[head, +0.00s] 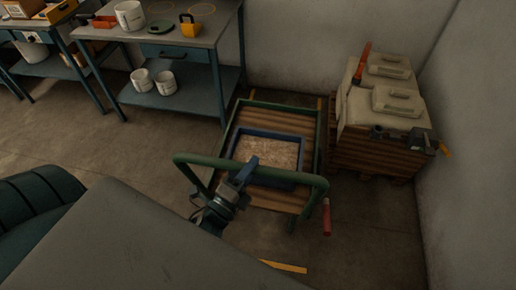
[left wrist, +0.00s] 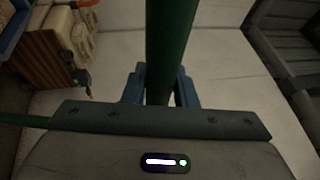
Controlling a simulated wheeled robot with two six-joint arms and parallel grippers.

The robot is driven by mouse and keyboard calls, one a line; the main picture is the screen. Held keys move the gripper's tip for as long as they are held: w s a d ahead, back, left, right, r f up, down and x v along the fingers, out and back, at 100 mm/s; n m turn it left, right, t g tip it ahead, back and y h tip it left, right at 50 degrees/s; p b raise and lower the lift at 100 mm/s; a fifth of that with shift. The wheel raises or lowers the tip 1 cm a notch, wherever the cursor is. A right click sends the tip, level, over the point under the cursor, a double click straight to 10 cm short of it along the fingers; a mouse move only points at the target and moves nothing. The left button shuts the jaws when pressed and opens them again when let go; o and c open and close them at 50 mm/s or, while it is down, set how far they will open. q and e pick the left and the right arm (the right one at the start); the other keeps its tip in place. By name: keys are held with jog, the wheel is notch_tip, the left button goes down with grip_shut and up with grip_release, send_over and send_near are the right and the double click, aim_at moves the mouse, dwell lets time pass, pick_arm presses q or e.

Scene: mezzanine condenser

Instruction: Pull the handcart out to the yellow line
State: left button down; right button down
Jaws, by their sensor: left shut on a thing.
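The handcart (head: 310,150) has a green frame, a wooden deck and a green push handle (head: 290,178) on its near side. A blue tray (head: 299,177) with light brown contents sits on the deck. My left gripper (head: 246,172) is shut on the green handle bar. In the left wrist view the bar (left wrist: 163,40) runs between the blue fingers (left wrist: 158,88). A short piece of the yellow line (head: 284,267) shows on the floor just in front of the cart; the rest is hidden by my own body. My right gripper is not in view.
A workbench (head: 205,30) with white pots stands behind and left of the cart. A wooden pallet stack (head: 375,155) with pale containers (head: 398,102) stands close on the cart's right, near the wall (head: 470,150). A red-handled object (head: 326,217) is by the cart's near right corner.

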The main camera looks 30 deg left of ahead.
pick_arm(q)
jog(key=s+d, duration=0.2)
jog(key=s, duration=0.6)
jog(key=shift+s+d+b, duration=0.2)
jog(key=shift+b, duration=0.25)
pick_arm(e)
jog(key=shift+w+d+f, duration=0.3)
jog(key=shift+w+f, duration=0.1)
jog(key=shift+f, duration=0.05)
pick_arm(q)
jog(key=shift+f, duration=0.1)
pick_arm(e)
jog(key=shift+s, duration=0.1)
pick_arm(q)
jog(key=c, duration=1.3)
grip_release()
jog(key=shift+o, duration=0.7)
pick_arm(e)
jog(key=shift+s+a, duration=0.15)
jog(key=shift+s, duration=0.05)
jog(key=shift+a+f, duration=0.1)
